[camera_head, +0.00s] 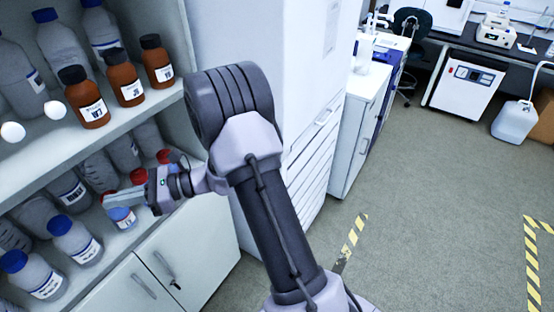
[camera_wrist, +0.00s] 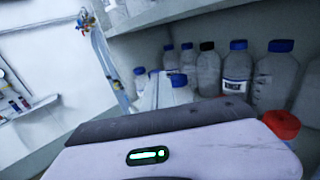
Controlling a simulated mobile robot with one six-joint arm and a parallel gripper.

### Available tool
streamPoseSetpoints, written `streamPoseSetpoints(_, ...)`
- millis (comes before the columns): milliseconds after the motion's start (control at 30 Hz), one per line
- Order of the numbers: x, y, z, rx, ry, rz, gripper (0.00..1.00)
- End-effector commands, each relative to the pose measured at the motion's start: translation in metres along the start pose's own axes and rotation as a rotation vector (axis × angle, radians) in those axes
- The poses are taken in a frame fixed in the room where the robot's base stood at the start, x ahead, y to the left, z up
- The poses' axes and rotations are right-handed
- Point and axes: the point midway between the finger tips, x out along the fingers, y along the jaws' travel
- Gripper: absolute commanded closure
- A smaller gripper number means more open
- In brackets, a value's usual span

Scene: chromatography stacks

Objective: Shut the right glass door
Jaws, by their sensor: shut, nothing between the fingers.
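The right glass door cannot be made out for certain; its pane is too clear to trace in either view. Two small white round knobs (camera_head: 55,110) show in front of the upper shelf at the left of the head view. My gripper (camera_head: 110,200) is shut and empty, pointing left at the level of the lower shelf, close to the bottles there. In the wrist view my gripper's housing with a green light fills the bottom; its fingertips are not clear. I cannot tell whether it touches any glass.
Brown bottles (camera_head: 130,90) stand on the upper shelf, and blue-capped bottles (camera_head: 75,238) on the lower one. A red cap (camera_wrist: 281,124) is close to my gripper in the wrist view. Lower white cupboard doors (camera_head: 185,262) are shut. Open floor (camera_head: 430,215) lies at the right.

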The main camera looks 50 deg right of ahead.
Motion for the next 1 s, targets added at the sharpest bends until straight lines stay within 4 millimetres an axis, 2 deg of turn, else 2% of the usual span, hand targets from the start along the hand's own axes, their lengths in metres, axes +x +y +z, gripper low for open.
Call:
streamPoseSetpoints(100,0.013,-0.012,0.0,-0.002,0.0,0.001,1.0)
streamPoseSetpoints(333,0.027,-0.026,0.0,0.0,0.001,0.001,1.0)
streamPoseSetpoints(1000,0.028,-0.031,0.004,-0.006,-0.006,-0.003,1.0)
